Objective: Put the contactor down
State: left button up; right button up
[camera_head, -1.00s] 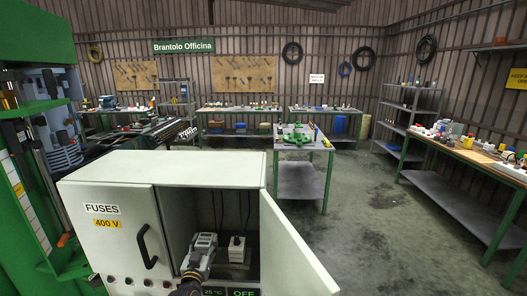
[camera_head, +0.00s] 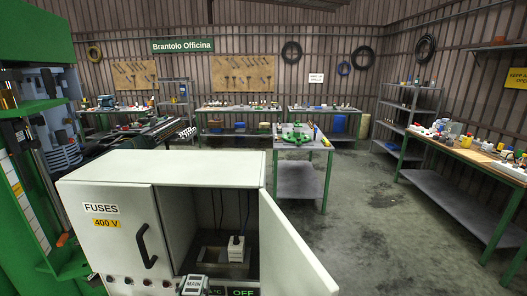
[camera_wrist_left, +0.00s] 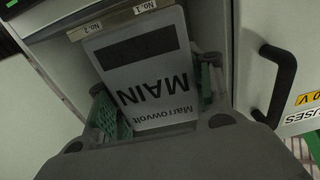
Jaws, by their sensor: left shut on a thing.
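The contactor (camera_head: 194,286) is a light grey block labelled MAIN at the bottom edge of the head view, in front of the open fuse cabinet (camera_head: 165,170). In the left wrist view the contactor (camera_wrist_left: 148,75) shows its face with a black band and the words MAIN and Marrowvolt. My left gripper (camera_wrist_left: 157,95) is shut on it, with a green-padded finger on each side. In the head view the gripper is mostly cut off by the bottom edge. My right gripper is not in view.
A white block (camera_head: 236,249) with dark leads sits inside the cabinet. The cabinet door (camera_head: 288,240) stands open to the right. In the wrist view, a rail marked No. 1 and No. 2 (camera_wrist_left: 125,17) lies by the contactor's end. A black handle (camera_wrist_left: 279,85) is to the right.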

pick_arm(q)
jog(key=s, duration=0.5)
jog(key=shift+d+f, duration=0.1)
jog(key=shift+f, duration=0.05)
dwell(0.5)
